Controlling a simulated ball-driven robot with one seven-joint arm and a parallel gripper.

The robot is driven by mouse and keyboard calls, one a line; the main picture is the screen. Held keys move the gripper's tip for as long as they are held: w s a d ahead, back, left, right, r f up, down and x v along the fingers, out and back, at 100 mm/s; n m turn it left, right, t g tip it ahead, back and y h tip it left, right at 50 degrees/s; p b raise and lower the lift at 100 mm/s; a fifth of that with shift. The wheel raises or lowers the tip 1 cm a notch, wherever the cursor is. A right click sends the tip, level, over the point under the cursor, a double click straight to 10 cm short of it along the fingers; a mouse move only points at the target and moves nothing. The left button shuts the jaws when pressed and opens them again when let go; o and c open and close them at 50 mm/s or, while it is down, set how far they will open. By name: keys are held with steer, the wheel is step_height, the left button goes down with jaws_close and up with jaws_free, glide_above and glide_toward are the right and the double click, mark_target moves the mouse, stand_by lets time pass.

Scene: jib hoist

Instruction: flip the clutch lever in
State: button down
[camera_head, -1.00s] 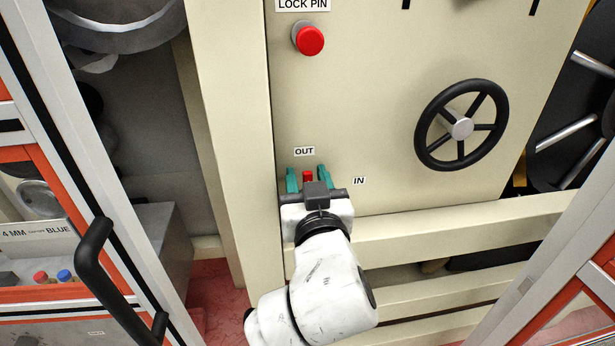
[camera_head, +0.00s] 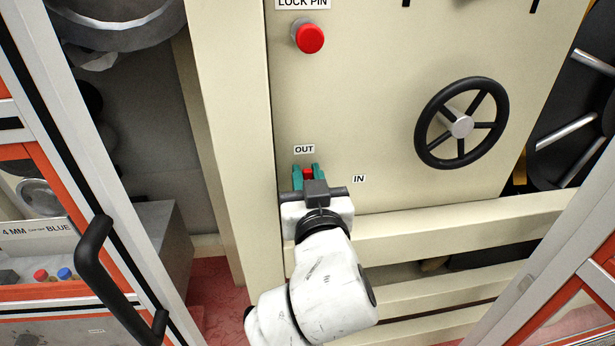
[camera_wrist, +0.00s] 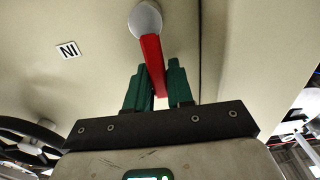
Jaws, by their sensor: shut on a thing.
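The clutch lever is red, and a bit of it (camera_head: 308,173) shows between my fingers in the head view, just below the OUT label (camera_head: 304,149). In the wrist view its red bar (camera_wrist: 152,62) runs from a pale round hub (camera_wrist: 146,20) down between my green fingers. My gripper (camera_head: 307,174) is shut on the lever; it also shows in the wrist view (camera_wrist: 157,85). The IN label (camera_head: 359,179) is to the right of my gripper, and it shows at upper left in the wrist view (camera_wrist: 68,50).
A black handwheel (camera_head: 461,123) is on the cream panel (camera_head: 380,90) to the right. A red LOCK PIN button (camera_head: 309,38) is above. A cream rail (camera_head: 450,226) crosses below the panel. A cabinet with a black handle (camera_head: 95,260) stands at left.

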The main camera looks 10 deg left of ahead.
mark_target(335, 185)
steer(key=d+m+b, duration=0.1)
steer(key=m+b, duration=0.1)
steer(key=d+f+m+b, duration=0.1)
steer(key=m+b, duration=0.1)
steer(key=m, duration=0.1)
steer(key=w+d+m+b, duration=0.1)
steer(key=m+b, duration=0.1)
steer(key=m, duration=0.1)
steer(key=shift+d+f+b, duration=0.3)
steer(key=shift+f+b, duration=0.05)
steer(key=shift+b, duration=0.05)
steer(key=m+b, duration=0.1)
steer(key=d+f+m+b, duration=0.1)
steer(key=m, duration=0.1)
steer(key=m+b, duration=0.1)
steer(key=shift+w+d+f+m, duration=0.15)
steer(key=shift+w+f+m, duration=0.05)
steer(key=shift+f+m, duration=0.15)
steer(key=shift+w+d+f+m+b, duration=0.15)
steer(key=shift+f+m+b, duration=0.2)
steer(key=shift+m+b, duration=0.4)
steer(key=shift+s+d+f+m+b, duration=0.15)
steer(key=shift+f+m+b, duration=0.3)
steer(key=shift+m, duration=0.45)
steer(key=shift+w, duration=0.1)
steer(key=c, duration=1.1)
jaws_free()
steer(key=shift+r, duration=0.1)
